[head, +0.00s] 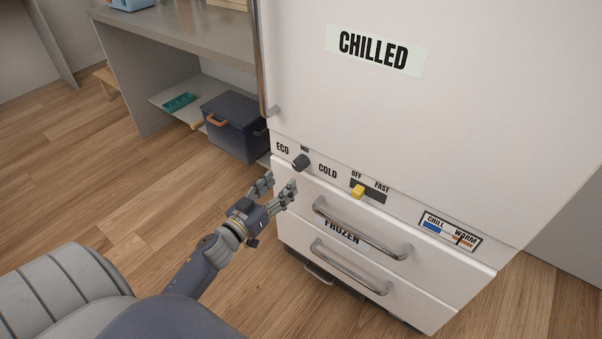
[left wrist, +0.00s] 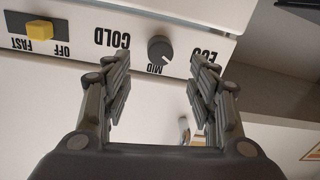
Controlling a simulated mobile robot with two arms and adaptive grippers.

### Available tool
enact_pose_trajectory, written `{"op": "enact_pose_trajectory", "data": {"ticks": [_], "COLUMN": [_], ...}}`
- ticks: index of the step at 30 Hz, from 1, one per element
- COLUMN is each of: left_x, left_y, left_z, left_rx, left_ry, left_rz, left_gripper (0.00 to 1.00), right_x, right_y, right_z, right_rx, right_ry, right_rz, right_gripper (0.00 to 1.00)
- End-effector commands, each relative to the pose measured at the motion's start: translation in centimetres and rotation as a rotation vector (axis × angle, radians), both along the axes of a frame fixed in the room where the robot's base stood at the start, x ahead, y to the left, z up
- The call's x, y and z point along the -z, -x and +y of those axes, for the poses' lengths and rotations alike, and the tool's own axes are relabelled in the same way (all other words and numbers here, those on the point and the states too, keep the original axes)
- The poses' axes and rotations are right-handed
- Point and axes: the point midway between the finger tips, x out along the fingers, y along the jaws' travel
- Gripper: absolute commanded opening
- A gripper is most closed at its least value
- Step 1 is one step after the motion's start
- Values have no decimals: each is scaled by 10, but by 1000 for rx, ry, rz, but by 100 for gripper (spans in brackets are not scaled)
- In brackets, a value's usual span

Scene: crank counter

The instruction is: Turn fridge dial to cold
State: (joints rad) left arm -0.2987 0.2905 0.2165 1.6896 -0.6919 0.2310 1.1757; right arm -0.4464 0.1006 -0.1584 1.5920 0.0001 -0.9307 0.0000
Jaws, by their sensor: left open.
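The fridge dial (head: 301,162) is a small dark round knob on the white fridge's control strip, with ECO, MID and COLD printed around it. It also shows in the left wrist view (left wrist: 160,49), upside down, with a light pointer mark that seems to point between MID and ECO. My left gripper (head: 280,187) is open and empty, in front of the strip and a little below the dial in the head view. In the left wrist view (left wrist: 160,80) its fingers frame the dial from both sides, and no contact shows. My right gripper is not in view.
A yellow OFF/FAST slider (head: 358,191) sits right of the dial. Drawer handles (head: 360,230) stick out below, and a tall door handle (head: 262,60) stands above left. A dark blue box (head: 235,125) is on a shelf at left. The wooden floor at left is clear.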

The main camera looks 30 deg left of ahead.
Motion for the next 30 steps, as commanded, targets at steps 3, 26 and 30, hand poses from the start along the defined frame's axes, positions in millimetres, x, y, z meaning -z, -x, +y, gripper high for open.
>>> {"op": "enact_pose_trajectory", "data": {"ticks": [3,26,30], "left_x": [0,1,1], "left_y": [-24,-86,-86], "left_z": [-1,-3,-3], "left_rx": [1,-1,-1], "left_ry": [0,1,1], "left_rz": [-3,2,2], "left_gripper": [54,54,33], "right_x": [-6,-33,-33], "right_y": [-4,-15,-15], "right_z": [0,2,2], "right_rx": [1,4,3], "right_ry": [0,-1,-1], "right_rz": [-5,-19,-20], "right_gripper": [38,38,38]}}
